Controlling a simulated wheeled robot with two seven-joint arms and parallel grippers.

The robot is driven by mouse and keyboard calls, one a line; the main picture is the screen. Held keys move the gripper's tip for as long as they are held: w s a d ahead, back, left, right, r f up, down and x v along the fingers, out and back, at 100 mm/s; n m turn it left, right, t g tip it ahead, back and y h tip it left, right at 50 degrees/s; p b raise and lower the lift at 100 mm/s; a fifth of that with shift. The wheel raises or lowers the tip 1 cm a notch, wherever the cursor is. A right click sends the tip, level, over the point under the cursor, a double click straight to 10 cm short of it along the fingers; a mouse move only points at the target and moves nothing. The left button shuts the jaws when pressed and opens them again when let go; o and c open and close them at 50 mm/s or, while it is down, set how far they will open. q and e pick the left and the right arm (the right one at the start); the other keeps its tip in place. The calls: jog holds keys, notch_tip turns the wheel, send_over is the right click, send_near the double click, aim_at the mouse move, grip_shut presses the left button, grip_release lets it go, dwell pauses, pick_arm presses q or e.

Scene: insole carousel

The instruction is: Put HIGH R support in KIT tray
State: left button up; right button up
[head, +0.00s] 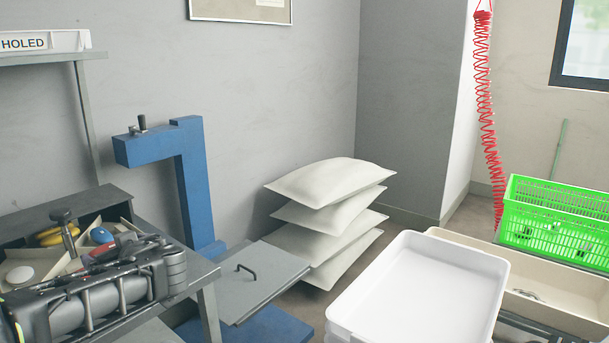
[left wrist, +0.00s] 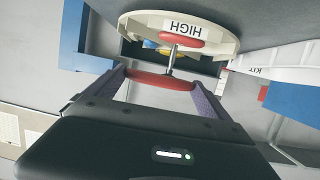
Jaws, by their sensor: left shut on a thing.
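My left gripper (head: 118,246) reaches over the round carousel (head: 18,252) on the bench at the left. In the left wrist view the left gripper (left wrist: 160,88) is shut on a red support (left wrist: 160,82), whose red edge spans between its two fingers. Beyond it is the pale carousel rim with a HIGH label (left wrist: 171,27) and another red piece (left wrist: 182,40) beside the label. A metal post stands between the two red pieces. A white edge marked KIT (left wrist: 262,72) shows at the right of the left wrist view. The R marking cannot be read. My right gripper is out of view.
Yellow (head: 58,236), blue (head: 101,235) and white (head: 20,275) pieces lie in the carousel. A blue press (head: 185,165) stands behind the bench. Stacked white cushions (head: 330,180), an empty white tray (head: 420,285) and a green crate (head: 555,240) are at the right.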

pick_arm(q)
jog(key=d+f+m+t+h, duration=0.2)
jog(key=d+f, duration=0.4)
jog(key=d, duration=0.4)
jog(key=d+f+m+t+h, duration=0.3)
jog(key=d+f, duration=0.4)
jog(key=d, duration=0.4)
jog(key=shift+m+h, duration=0.9)
jog(key=shift+h, duration=0.1)
jog(key=shift+w, duration=0.15)
